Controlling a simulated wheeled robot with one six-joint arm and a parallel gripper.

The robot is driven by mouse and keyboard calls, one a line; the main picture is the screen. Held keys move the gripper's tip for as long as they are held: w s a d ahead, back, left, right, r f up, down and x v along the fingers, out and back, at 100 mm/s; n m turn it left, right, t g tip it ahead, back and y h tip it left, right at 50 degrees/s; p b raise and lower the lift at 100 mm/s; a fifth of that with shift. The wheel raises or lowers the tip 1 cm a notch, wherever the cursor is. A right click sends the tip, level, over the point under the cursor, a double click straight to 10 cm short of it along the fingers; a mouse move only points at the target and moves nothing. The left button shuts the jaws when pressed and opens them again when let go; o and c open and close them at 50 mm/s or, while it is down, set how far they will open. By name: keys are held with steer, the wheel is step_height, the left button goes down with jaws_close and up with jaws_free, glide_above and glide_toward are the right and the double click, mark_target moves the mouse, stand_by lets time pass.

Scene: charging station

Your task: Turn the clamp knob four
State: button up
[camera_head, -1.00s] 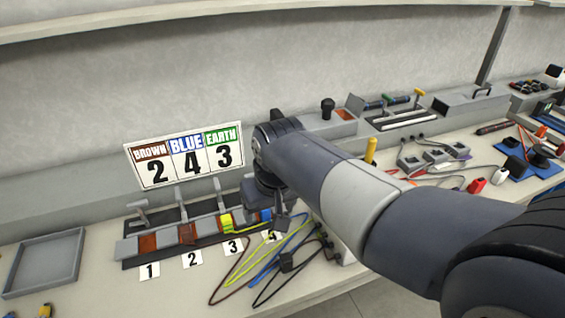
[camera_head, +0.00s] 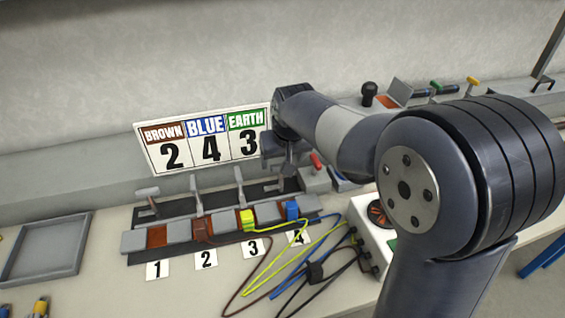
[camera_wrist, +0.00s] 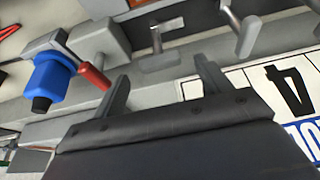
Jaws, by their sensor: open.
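The clamp row (camera_head: 178,232) lies on the bench with number cards below it. Clamp levers one (camera_head: 147,192), two (camera_head: 196,186) and three (camera_head: 239,180) stand up behind it. Card 4 (camera_head: 298,238) marks the fourth slot, where a blue plug (camera_head: 292,210) sits; its clamp knob is mostly hidden by my gripper (camera_head: 288,165) in the head view. In the wrist view my gripper (camera_wrist: 163,85) is open, its fingers apart with nothing between them. A metal clamp lever (camera_wrist: 160,42) shows just beyond the fingertips; I cannot tell if it is the fourth.
The sign (camera_head: 205,137) stands close behind the row. A red handle (camera_wrist: 95,76) and a blue part (camera_wrist: 50,80) are beside the fingers. Loose wires (camera_head: 300,262) and a white box (camera_head: 368,240) lie at front right. A grey tray (camera_head: 45,250) is at left.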

steer(key=shift+x, duration=1.1)
steer(key=c, duration=1)
